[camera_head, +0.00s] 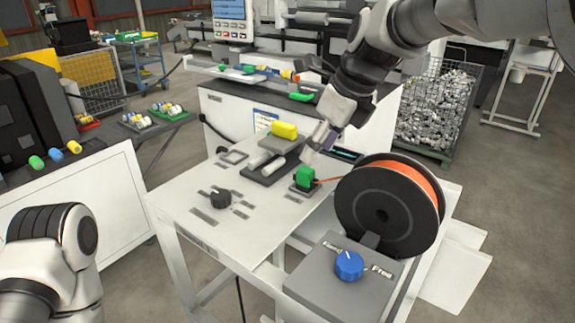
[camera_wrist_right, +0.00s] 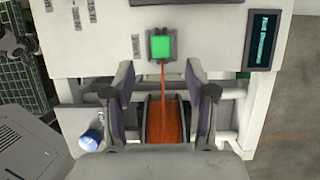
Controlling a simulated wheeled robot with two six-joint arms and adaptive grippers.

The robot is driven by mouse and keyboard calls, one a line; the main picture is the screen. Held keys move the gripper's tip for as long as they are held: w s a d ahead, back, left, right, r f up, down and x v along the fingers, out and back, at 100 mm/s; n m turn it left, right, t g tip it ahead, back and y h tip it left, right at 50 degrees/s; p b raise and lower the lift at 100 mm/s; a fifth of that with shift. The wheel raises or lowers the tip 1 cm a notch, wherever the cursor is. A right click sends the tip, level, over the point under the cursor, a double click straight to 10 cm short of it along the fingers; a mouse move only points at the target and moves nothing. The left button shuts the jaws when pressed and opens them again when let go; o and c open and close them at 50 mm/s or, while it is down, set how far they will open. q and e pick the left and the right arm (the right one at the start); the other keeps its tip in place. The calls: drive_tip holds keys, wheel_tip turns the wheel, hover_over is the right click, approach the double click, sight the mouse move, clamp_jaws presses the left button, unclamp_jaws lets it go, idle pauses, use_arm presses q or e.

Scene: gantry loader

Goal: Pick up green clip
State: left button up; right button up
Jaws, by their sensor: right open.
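The green clip (camera_head: 305,177) sits upright on a small dark base on the white table, with an orange strand running from it to the spool. In the right wrist view, the green clip (camera_wrist_right: 160,46) shows from above, ahead of my fingers and centred between them. My right gripper (camera_head: 320,142) is above and behind the clip in the head view, its fingers apart. In the wrist view, my right gripper (camera_wrist_right: 160,85) is open and empty, with the orange strand below the gap. My left gripper is out of view; only part of the left arm shows.
The large black spool of orange strand (camera_head: 388,207) stands right of the clip. A blue knob (camera_head: 348,265) sits on a grey box in front.

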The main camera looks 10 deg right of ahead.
sight(308, 171)
drive_tip(key=shift+p+x, duration=0.3)
drive_tip(key=shift+x, duration=0.7)
drive_tip(key=p+x, duration=0.1)
drive_tip(key=x, duration=0.3)
drive_tip(key=shift+w+d+f, duration=0.1)
drive_tip(key=shift+f, duration=0.15)
drive_tip(key=shift+w+f, duration=0.2)
drive_tip(key=shift+f, duration=0.1)
drive_tip(key=shift+s, duration=0.1)
drive_tip(key=shift+c, duration=0.3)
drive_tip(key=shift+s+r, duration=0.1)
clamp_jaws()
